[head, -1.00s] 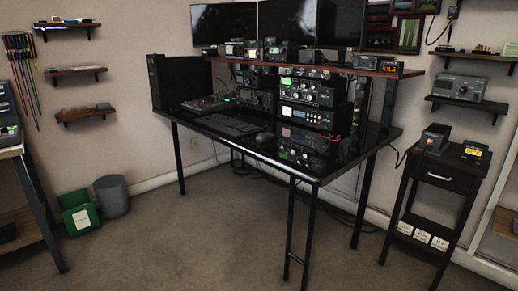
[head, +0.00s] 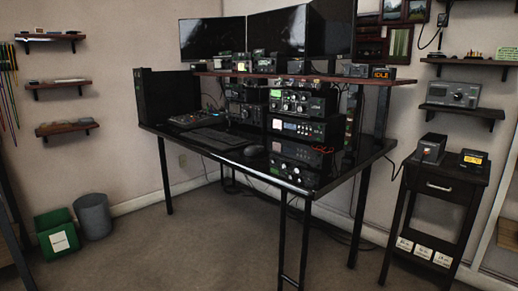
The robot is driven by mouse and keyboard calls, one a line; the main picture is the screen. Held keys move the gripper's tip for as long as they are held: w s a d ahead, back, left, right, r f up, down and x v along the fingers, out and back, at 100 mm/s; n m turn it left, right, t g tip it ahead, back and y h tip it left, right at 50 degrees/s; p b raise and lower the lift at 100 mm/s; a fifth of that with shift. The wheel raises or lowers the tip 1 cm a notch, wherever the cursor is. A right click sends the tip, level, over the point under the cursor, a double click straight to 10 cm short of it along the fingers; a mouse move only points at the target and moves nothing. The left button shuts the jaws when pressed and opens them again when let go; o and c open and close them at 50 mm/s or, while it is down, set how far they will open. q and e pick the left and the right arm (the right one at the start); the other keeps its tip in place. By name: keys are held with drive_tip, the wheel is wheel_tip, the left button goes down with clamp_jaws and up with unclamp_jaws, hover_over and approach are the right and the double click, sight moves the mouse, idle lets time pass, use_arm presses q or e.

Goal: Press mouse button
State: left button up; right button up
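A dark computer mouse (head: 254,150) lies on the glossy black desk (head: 200,147), near its front edge. It is right of the black keyboard (head: 213,138) and left of the stacked radio units. Its separate buttons are too small to make out. Neither of my grippers is in the head view.
Stacked radios (head: 302,128) fill the desk's right part, under a wooden shelf (head: 290,76) and three monitors (head: 331,28). A small black side table (head: 440,180) stands at right. A green bin (head: 55,234) and a grey bin (head: 92,215) stand at left. The carpet before the desk is clear.

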clamp_jaws()
idle(1.4)
